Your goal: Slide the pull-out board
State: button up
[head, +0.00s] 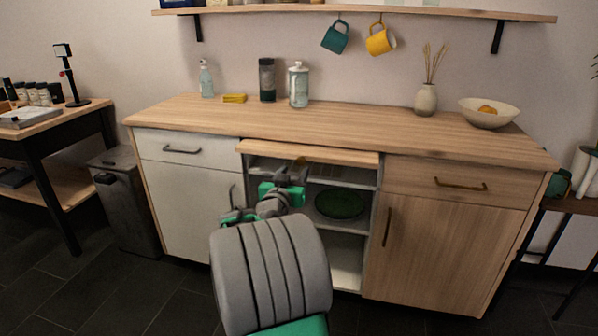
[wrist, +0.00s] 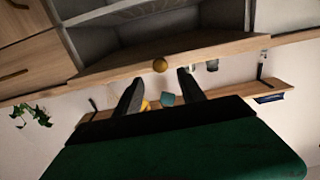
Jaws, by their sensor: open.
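The pull-out board (head: 340,155) is a light wooden slab under the countertop, above the open middle bay. Its front edge protrudes slightly past the neighbouring fronts. In the wrist view, which is turned over, the board (wrist: 215,47) crosses the picture as a wooden strip with a round brass knob (wrist: 160,65) on its edge. My gripper (wrist: 159,75) is open, with a dark finger on either side of the knob in the picture. Whether the fingers reach around it or touch it, I cannot tell.
The middle bay holds a green plate (head: 339,204) on a shelf. A white drawer (head: 187,150) is on the left and a wooden drawer (head: 458,184) on the right. The countertop (head: 350,125) carries bottles, a vase and a bowl (head: 488,112). A bin (head: 124,200) stands left.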

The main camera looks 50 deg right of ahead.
aim_at(300, 161)
jog(key=x, duration=0.6)
jog(key=shift+b, duration=0.35)
jog(key=shift+c, duration=0.6)
jog(key=shift+a, duration=0.1)
grip_shut()
jog(key=shift+w, duration=0.1)
